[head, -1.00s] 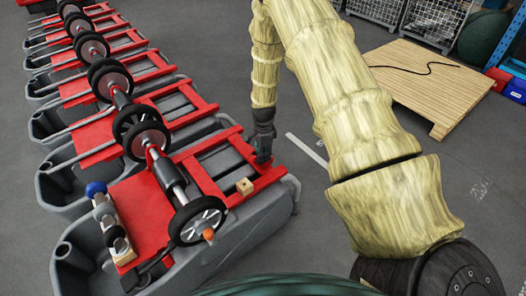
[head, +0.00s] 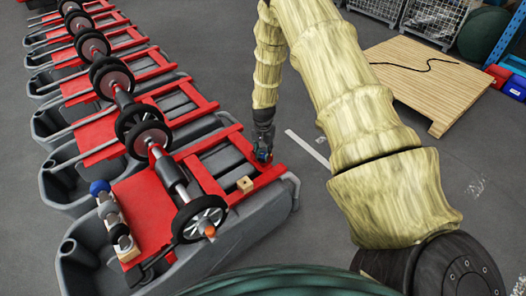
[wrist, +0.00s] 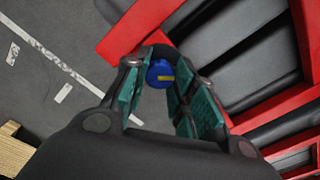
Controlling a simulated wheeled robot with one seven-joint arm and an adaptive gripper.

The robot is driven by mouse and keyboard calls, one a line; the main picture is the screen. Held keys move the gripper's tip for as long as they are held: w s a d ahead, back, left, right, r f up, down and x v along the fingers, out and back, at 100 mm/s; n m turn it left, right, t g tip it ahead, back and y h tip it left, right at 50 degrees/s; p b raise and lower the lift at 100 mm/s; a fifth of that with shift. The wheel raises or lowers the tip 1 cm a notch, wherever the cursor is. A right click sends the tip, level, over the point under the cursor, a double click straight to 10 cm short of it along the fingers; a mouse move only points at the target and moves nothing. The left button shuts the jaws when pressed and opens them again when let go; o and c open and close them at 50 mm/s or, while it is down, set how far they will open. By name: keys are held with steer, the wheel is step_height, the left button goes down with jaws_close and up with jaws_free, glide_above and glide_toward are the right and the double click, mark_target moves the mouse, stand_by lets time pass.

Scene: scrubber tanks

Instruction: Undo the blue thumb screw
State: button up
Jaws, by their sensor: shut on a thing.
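The blue thumb screw (wrist: 158,72) shows in the wrist view as a round blue knob with a yellow mark, between the teal finger pads. My gripper (wrist: 157,88) is shut on it, with a pad on either side. In the head view my gripper (head: 263,152) points down at the far right end of the nearest tank's red frame (head: 236,146). The screw is mostly hidden by the fingers there. Its shaft and seat are hidden in both views.
A row of grey tanks (head: 245,232) with red frames and black wheels runs to the back left. A small wooden block (head: 245,184) sits on the near frame. A wooden platform (head: 425,85) with a black cord lies at right.

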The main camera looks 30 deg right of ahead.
steer(key=n, duration=0.7)
steer(key=shift+s+p, duration=0.1)
steer(key=shift+p, duration=0.3)
steer(key=n, duration=0.6)
steer(key=shift+f+n, duration=0.1)
steer(key=shift+n, duration=0.3)
steer(key=n+p, duration=0.1)
steer(key=n, duration=0.5)
steer(key=shift+s, duration=0.1)
steer(key=n, duration=0.6)
steer(key=shift+n+p, duration=0.3)
steer(key=o, duration=1.1)
steer(key=shift+f, duration=0.1)
steer(key=shift+c, duration=0.2)
